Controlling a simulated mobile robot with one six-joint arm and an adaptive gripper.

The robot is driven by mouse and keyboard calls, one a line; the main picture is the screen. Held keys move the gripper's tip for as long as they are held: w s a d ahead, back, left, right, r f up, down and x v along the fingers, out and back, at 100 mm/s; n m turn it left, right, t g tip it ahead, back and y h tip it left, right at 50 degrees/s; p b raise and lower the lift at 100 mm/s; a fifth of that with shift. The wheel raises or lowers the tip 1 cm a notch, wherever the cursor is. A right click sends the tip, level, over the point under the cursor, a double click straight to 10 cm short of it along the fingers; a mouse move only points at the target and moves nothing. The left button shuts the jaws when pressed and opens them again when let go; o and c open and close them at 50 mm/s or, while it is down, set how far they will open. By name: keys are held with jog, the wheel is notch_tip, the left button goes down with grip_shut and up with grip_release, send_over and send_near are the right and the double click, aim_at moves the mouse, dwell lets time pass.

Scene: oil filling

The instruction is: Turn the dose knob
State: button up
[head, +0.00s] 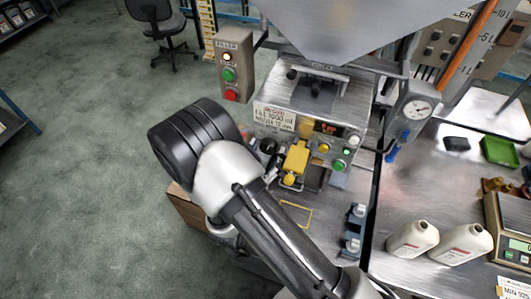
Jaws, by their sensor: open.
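The filler's control panel (300,128) faces me in the middle of the head view, with a sign, a red display and several buttons. A dark round knob (268,146) shows at its lower left; it may be the dose knob, but it is small and partly crowded by dark parts. My arm crosses the foreground and hides the area left of and below the panel. Dark parts of what looks like my gripper (273,164) show just past the arm, close to the panel's lower left. The gripper is open; whether it touches the knob cannot be told.
A yellow block (297,158) sticks out in front of the panel, close to the gripper. A button box (230,65) hangs at the upper left. A gauge (417,110), two white bottles (413,239) and a scale (512,225) are to the right.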

jog(key=shift+c, duration=0.2)
jog(key=c, duration=1)
jog(key=shift+c, duration=0.2)
